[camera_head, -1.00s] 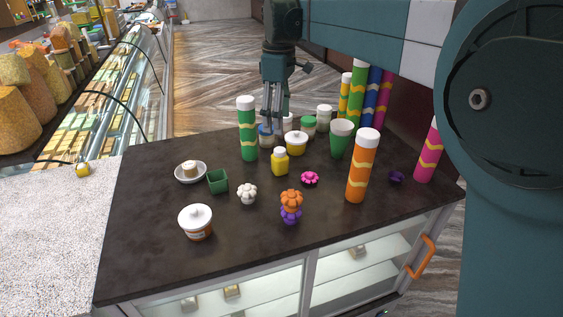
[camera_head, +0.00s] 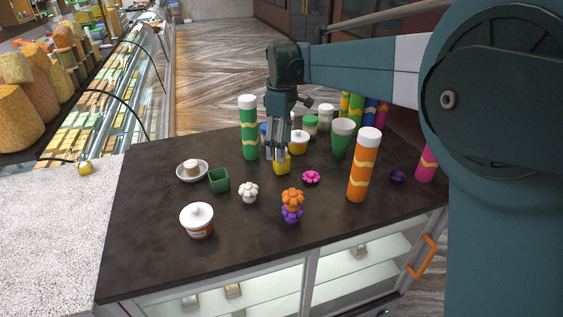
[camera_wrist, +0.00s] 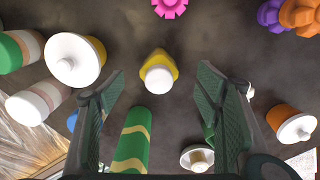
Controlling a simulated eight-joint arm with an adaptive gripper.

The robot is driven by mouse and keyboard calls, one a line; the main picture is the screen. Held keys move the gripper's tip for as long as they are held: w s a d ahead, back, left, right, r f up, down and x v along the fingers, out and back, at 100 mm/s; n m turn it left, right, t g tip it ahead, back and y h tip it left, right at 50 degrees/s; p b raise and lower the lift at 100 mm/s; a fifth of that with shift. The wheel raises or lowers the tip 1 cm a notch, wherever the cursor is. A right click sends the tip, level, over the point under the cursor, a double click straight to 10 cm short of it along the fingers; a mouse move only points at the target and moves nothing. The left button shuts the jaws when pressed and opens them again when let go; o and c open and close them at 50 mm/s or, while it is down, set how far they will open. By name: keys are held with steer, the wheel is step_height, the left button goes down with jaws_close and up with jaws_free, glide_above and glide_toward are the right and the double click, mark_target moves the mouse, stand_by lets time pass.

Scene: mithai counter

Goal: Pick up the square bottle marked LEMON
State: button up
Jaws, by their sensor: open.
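The yellow square bottle (camera_head: 282,169) with a white cap stands upright near the middle of the dark counter. No lettering on it can be read. In the wrist view the bottle (camera_wrist: 158,58) shows from above, cap toward the camera, between and slightly beyond my fingertips. My gripper (camera_head: 278,157) is open and points down, right over the bottle, hiding its cap and upper part in the head view. In the wrist view the two fingers stand apart on either side, with nothing held. Whether either finger touches the bottle cannot be told.
A green tube (camera_head: 249,128) stands close left of the gripper. A white-lidded yellow tub (camera_head: 299,143) stands just behind right. A pink flower piece (camera_head: 311,177), an orange tube (camera_head: 363,166), a green cup (camera_head: 342,139) and a white flower piece (camera_head: 249,192) are nearby.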

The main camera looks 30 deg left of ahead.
steer(key=shift+f, duration=1.2)
steer(key=shift+f, duration=0.15)
steer(key=shift+w+a+f+p, duration=0.1)
steer(key=shift+f+p, duration=0.2)
steer(key=shift+f, duration=2.2)
steer(key=c, duration=1.2)
